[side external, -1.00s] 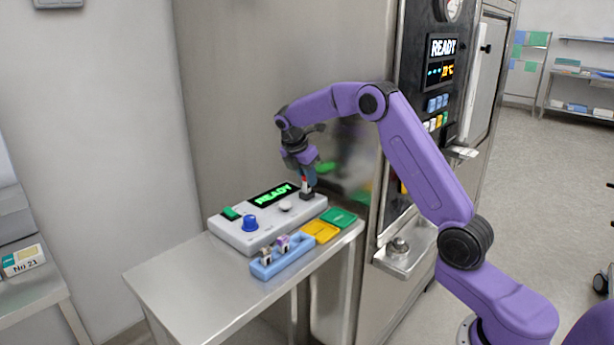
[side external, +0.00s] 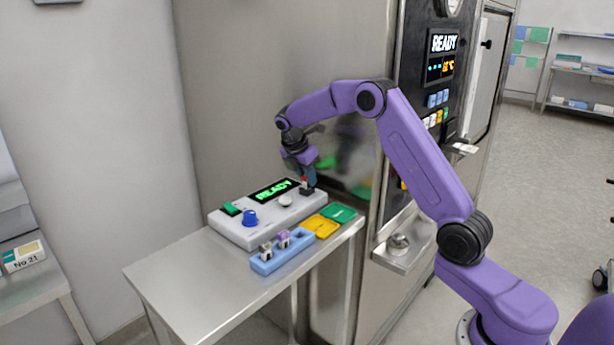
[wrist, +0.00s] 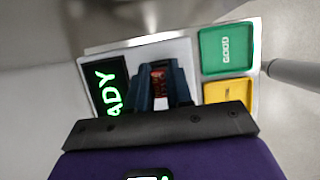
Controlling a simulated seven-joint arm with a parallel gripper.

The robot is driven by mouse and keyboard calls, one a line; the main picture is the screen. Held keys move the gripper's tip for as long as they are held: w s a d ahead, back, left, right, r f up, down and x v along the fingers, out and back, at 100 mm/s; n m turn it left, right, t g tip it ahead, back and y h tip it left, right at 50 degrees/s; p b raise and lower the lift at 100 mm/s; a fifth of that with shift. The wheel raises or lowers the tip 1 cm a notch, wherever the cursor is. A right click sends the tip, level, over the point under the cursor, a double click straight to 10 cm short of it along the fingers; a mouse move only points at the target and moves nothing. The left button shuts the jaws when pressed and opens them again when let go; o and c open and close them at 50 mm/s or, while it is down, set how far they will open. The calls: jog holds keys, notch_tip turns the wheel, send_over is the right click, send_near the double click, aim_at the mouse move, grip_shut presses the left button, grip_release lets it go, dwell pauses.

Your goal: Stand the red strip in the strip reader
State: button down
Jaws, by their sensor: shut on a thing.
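The strip reader (side external: 240,231) is a light grey box on the steel table, with a lit READY screen (side external: 272,191), a blue knob, a green switch and a white button. My gripper (side external: 306,181) is over the reader's right end, pointing down. It is shut on the red strip (side external: 304,183), which also shows between the fingers in the wrist view (wrist: 158,80). The strip looks upright, at the dark slot block (side external: 307,191) of the reader. The fingers hide its lower end, so I cannot tell how deep it sits.
A blue rack (side external: 270,264) with two other strips stands in front of the reader. A yellow tray (side external: 321,227) and a green tray (side external: 342,214) lie to its right. The steel cabinet wall is close behind. The table's left part (side external: 180,285) is clear.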

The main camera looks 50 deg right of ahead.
dwell(0.3)
jog(key=c, duration=0.5)
grip_release()
jog(key=shift+c, duration=0.2)
jog(key=shift+r, duration=0.1)
jog(key=shift+r, duration=3.9)
